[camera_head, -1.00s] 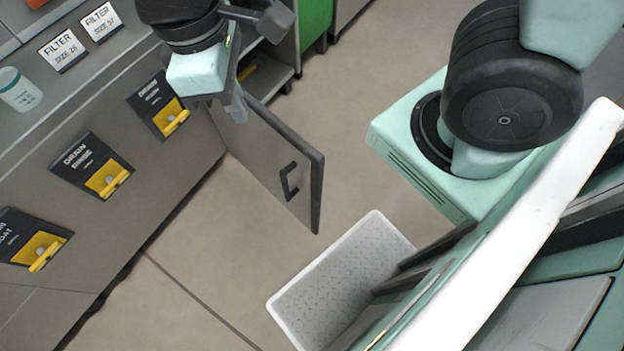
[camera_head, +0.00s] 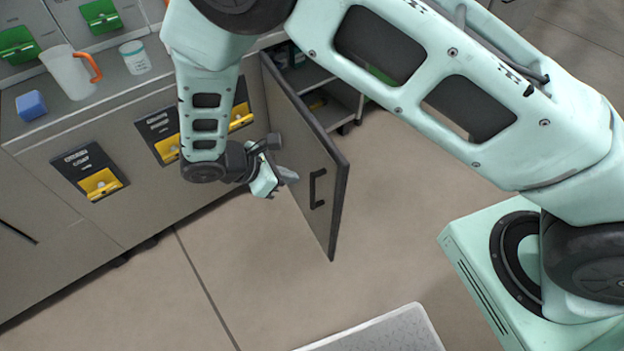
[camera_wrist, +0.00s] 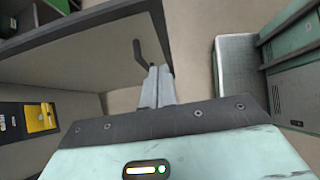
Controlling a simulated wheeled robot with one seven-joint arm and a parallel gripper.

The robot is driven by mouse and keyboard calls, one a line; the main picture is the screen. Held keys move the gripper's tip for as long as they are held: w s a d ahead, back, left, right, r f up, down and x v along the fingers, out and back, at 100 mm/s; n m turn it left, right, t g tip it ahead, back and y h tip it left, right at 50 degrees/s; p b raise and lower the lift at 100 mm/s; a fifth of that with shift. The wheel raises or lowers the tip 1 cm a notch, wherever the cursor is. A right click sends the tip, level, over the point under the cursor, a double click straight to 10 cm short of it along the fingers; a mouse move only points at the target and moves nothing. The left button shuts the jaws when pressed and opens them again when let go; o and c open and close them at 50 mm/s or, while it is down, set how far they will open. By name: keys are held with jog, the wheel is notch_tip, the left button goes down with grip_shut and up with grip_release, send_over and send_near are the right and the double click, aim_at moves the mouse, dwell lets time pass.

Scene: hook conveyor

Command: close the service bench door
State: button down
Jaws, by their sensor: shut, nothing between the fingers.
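The service bench door (camera_head: 315,180) is a grey panel with a dark edge, standing open and swung out from the bench front. Its black bar handle (camera_head: 317,188) is on the face turned toward the head camera, near the free edge. My gripper (camera_head: 290,177) is shut and empty, close to that face and left of the handle. In the wrist view my shut fingers (camera_wrist: 156,88) point toward the door (camera_wrist: 100,60), with the handle (camera_wrist: 139,52) just beyond the tips. I cannot tell whether the fingers touch the door.
The grey bench (camera_head: 60,215) with yellow drain levers (camera_head: 100,184) runs along the left. A jug (camera_head: 70,72), a white jar (camera_head: 135,57) and a blue block (camera_head: 31,105) stand on top. A pale tray (camera_head: 385,335) is at bottom centre. Floor beyond the door is clear.

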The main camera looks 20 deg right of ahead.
aim_at(338, 179)
jog(key=x, duration=0.3)
jog(key=d+r+p+x, duration=0.1)
jog(key=x, duration=0.3)
jog(key=p+x, duration=0.1)
jog(key=x, duration=0.3)
jog(key=shift+d+r, duration=0.25)
jog(key=shift+w+d+f, duration=0.1)
jog(key=shift+w+d, duration=0.05)
jog(key=shift+d, duration=0.4)
